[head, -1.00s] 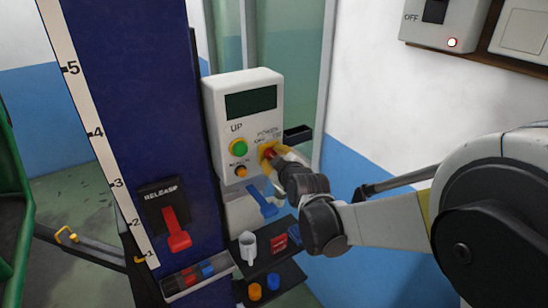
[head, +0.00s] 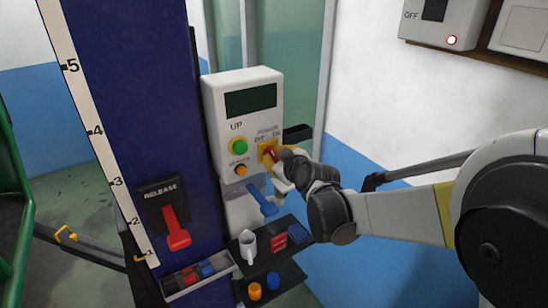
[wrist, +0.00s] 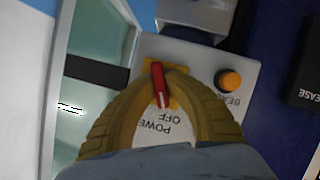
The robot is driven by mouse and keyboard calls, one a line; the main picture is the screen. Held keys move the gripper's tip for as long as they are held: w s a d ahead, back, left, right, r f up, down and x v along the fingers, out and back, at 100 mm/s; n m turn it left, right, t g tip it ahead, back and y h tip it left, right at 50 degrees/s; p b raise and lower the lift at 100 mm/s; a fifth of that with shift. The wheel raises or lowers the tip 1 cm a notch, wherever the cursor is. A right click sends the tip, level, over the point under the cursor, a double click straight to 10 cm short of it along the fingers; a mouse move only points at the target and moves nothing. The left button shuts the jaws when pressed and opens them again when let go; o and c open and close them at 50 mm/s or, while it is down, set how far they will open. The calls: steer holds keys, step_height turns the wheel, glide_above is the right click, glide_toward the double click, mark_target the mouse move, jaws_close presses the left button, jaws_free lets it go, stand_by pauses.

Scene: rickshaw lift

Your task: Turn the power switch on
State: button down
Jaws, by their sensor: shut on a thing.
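The power switch (head: 270,155) is a red knob on a yellow plate, on the right side of the white control box (head: 265,80). Its label reads POWER with OFF and ON above it. In the wrist view the red knob (wrist: 158,84) stands between the two yellow fingers of my gripper (wrist: 160,72), which are shut on it. The knob's white mark points near the word OFF; the word ON is hidden in that view. In the head view my gripper (head: 280,168) reaches the switch from the lower right. The box's display (head: 251,103) is dark.
A green UP button (head: 239,146) and an orange button (head: 240,170) sit left of the switch. A blue lever (head: 262,201) is below. A dark bar (head: 298,133) juts out at right. A red RELEASE lever (head: 175,228) is on the blue column (head: 130,90).

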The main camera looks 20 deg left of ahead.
steer(key=m+g+y+b, duration=0.1)
steer(key=m, duration=0.1)
steer(key=m+g, duration=0.1)
steer(key=m, duration=0.1)
steer(key=shift+w+g+y+b, duration=0.15)
steer(key=shift+g+y+b, duration=0.15)
steer(key=shift+y+b, duration=0.1)
steer(key=m+g+y+b, duration=0.1)
steer(key=m, duration=0.1)
steer(key=shift+m, duration=0.3)
steer(key=shift+m+g+y+b, duration=0.4)
steer(key=shift+m+y+b, duration=0.3)
steer(key=shift+m, duration=0.4)
steer(key=shift+r, duration=0.1)
steer(key=c, duration=1.4)
jaws_free()
steer(key=shift+a, duration=0.2)
steer(key=v, duration=1.2)
